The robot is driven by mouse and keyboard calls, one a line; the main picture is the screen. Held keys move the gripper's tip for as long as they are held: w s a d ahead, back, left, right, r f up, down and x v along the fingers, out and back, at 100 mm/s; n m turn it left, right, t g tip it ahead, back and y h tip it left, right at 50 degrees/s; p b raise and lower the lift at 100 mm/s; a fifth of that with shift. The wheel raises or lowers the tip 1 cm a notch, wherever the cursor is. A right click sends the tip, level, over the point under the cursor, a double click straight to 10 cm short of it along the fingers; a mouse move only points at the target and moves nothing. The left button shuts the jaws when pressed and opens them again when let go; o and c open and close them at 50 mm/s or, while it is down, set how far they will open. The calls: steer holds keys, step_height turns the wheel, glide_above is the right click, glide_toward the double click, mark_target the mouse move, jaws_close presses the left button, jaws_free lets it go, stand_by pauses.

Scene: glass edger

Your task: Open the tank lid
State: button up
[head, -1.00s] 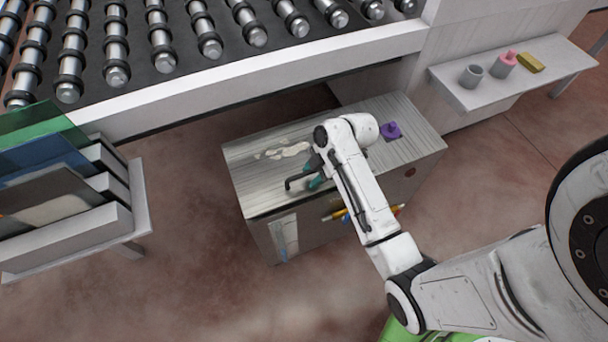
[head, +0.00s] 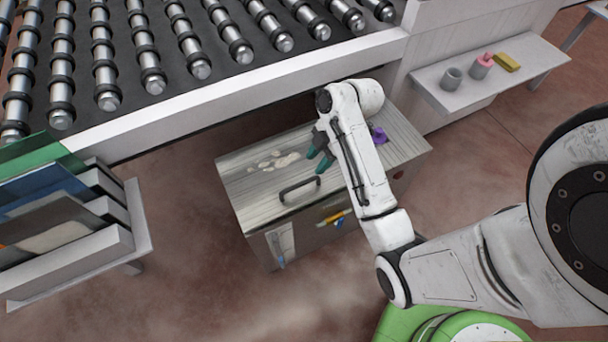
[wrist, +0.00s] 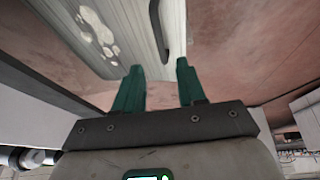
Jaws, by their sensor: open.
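The tank (head: 262,250) is a grey box on the floor under the roller machine. Its streaked grey lid (head: 245,190) lies flat and looks closed, with pale splotches on top. A dark bar handle (head: 300,190) stands near the lid's front edge; it also shows in the wrist view (wrist: 160,30). My gripper (head: 320,161) has teal fingers and is above the lid, behind and right of the handle, apart from it. In the wrist view my gripper (wrist: 158,78) is open with nothing between its fingers. My arm hides part of the lid's right side.
A purple object (head: 379,135) sits on the tank's top at the right. Coloured tools (head: 335,217) hang on its front. A rack of glass sheets (head: 70,230) stands at left. A shelf (head: 500,80) with cups and a yellow block is at right. The floor in front is clear.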

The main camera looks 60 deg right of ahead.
mark_target(302, 183)
steer(key=x, duration=0.9)
steer(key=shift+w+f, duration=0.1)
steer(key=shift+f, duration=0.05)
jaws_close()
stand_by(0.4)
